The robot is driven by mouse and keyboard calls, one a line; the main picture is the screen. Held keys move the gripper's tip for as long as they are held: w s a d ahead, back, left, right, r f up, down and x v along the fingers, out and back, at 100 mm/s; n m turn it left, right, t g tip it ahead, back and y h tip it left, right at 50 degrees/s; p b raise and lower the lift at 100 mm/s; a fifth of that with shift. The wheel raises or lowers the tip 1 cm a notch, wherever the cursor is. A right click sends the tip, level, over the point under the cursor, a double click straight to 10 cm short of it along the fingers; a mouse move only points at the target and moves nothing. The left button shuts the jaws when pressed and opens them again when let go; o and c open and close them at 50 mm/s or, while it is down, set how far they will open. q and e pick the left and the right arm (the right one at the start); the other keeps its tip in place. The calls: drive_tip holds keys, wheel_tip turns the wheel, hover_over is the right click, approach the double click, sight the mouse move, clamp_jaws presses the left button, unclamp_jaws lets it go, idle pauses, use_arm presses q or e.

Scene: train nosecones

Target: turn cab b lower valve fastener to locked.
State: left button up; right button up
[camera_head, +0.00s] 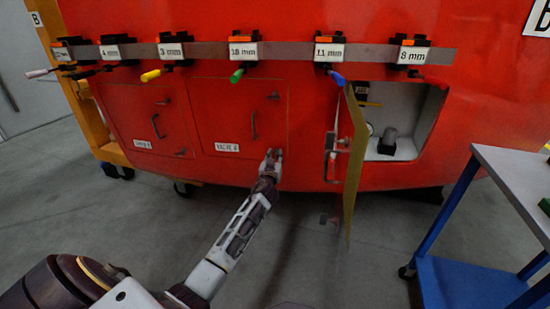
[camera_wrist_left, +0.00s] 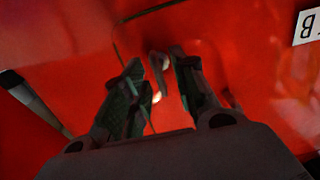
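The closed valve panel (camera_head: 232,110) is on the red nosecone, with a label (camera_head: 227,148) at its lower left. In the head view my left gripper (camera_head: 273,154) is at this panel's lower right corner and covers the lower valve fastener. In the left wrist view the fastener (camera_wrist_left: 158,64) is a small dark lever with a pale tip, between the fingertips of my left gripper (camera_wrist_left: 160,74). The fingers are apart, on either side of it; contact cannot be told. The upper fastener (camera_head: 273,97) is in clear view. My right gripper is not in view.
A panel handle (camera_head: 253,124) also shows in the left wrist view (camera_wrist_left: 36,102). An open yellow-edged door (camera_head: 355,160) juts out right of my gripper, beside an open compartment (camera_head: 425,125). A tool rail (camera_head: 290,52) runs above. A blue cart (camera_head: 470,280) stands at right.

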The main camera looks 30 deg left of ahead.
use_arm(q)
drive_tip(key=shift+w+a, duration=0.25)
drive_tip(key=shift+w, duration=0.3)
clamp_jaws()
